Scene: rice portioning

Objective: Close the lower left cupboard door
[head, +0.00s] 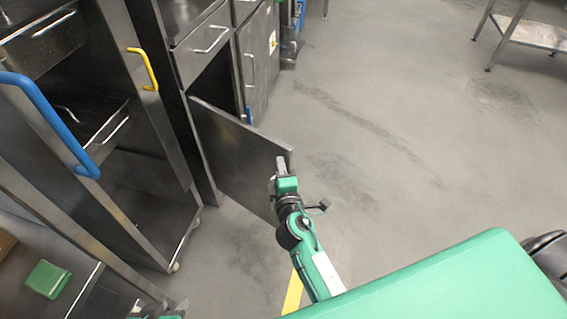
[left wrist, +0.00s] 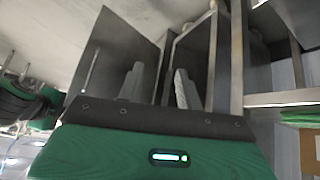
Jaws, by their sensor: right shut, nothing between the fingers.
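The lower left cupboard door (head: 235,150) is a dark metal panel in the head view. It stands swung out from the cupboard front, with the dark opening (head: 213,85) showing behind it. My right gripper (head: 282,164) is shut and empty at the door's free edge; I cannot tell whether it touches. In the left wrist view, my left gripper (left wrist: 159,68) has its two fingers apart with nothing between them. An open dark panel with a bar handle (left wrist: 110,55) shows beyond the fingers there. In the head view only small parts of the left gripper show at the bottom left edge.
A metal rack with a blue handle (head: 50,120) and a yellow handle (head: 143,68) stands at the left. A closed drawer (head: 203,42) is above the opening. Grey floor (head: 400,130) lies clear to the right. A metal table (head: 530,32) stands at the far right.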

